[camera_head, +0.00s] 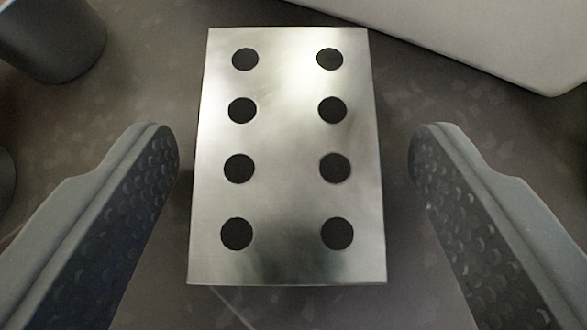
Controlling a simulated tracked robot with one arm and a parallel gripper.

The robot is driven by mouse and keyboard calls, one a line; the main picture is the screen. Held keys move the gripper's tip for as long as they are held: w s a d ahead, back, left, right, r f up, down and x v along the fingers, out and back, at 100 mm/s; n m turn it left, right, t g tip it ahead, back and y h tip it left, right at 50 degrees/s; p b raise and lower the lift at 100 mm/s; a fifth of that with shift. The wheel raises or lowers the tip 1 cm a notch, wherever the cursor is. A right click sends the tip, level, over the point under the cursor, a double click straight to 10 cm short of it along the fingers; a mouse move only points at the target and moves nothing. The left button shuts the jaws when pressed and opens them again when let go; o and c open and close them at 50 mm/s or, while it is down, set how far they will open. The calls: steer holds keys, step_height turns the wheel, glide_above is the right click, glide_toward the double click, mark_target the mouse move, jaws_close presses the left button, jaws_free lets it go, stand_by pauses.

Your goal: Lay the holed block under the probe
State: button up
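The holed block (288,150) is a shiny silver rectangular plate with two columns of round black holes. It lies in the middle of the view on a dark grey mottled surface, its long side running away from me. My gripper (293,145) is open, with one textured grey finger on each side of the block. A gap shows between each finger and the block's edges, so neither finger appears to touch it. I see nothing that I can identify as the probe.
A dark grey cylindrical object (52,38) stands at the top left. A large pale flat-sided object (500,35) with a rounded corner fills the top right. Part of another dark object (5,180) shows at the left edge. Bare surface surrounds the block.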

steer(key=b+v, duration=0.1)
steer(key=v, duration=0.9)
steer(key=shift+a+r, duration=0.1)
steer(key=shift+a, duration=0.05)
steer(key=shift+v, duration=0.8)
step_height(320, 180, up, 17)
steer(key=t, duration=0.2)
steer(key=s+r+t, duration=0.1)
steer(key=s+r, duration=0.5)
steer(key=r, duration=0.5)
steer(key=s+r+t, duration=0.1)
steer(key=s+r, duration=0.5)
steer(key=r, duration=0.6)
steer(key=s+r, duration=0.6)
steer(key=r, duration=0.5)
steer(key=shift+r+t, duration=0.2)
steer(key=shift+t, duration=0.2)
